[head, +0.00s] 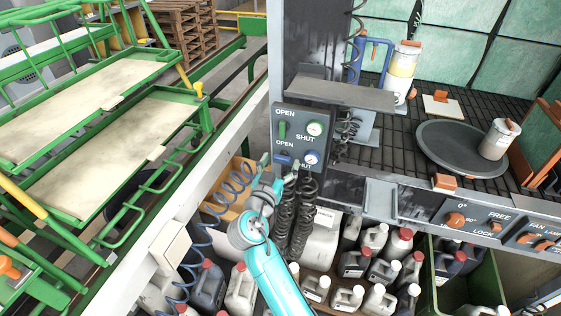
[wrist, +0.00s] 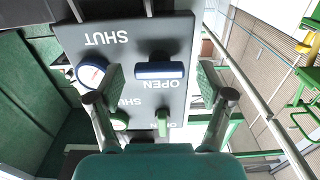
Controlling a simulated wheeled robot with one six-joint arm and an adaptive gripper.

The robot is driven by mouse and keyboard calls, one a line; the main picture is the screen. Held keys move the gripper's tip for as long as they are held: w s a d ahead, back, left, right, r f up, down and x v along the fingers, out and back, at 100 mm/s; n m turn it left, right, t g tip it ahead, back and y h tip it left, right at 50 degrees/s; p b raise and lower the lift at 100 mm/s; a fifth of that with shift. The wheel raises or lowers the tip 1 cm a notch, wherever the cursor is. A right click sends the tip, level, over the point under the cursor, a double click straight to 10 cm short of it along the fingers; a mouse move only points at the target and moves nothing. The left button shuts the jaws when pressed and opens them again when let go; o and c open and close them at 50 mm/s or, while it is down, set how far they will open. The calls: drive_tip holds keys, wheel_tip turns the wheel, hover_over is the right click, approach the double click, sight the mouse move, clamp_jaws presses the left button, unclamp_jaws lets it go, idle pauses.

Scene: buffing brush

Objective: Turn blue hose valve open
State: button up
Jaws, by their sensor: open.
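The blue hose valve handle (head: 284,159) is on the grey valve panel (head: 300,172), lying horizontal, with OPEN above it and SHUT to its side. It also shows in the wrist view (wrist: 160,70), where the picture is upside down. My gripper (head: 277,168) is open and empty, just in front of the panel's lower left. In the wrist view its two fingers (wrist: 160,78) stand on either side of the blue handle, apart from it. I cannot tell how far the fingertips are from the panel. The SHUT label by the blue handle is partly covered in the head view.
A green valve handle (head: 282,130) stands vertical above the blue one. Two round gauges, green-ringed (head: 315,128) and blue-ringed (head: 311,158), sit beside the handles. A grey shelf (head: 340,93) juts out above the panel. Coiled hoses (head: 303,215) hang below, over several jugs (head: 240,288).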

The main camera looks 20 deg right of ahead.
drive_tip(key=shift+w+d, duration=0.25)
drive_tip(key=c, duration=1.2)
drive_tip(key=shift+o, duration=0.2)
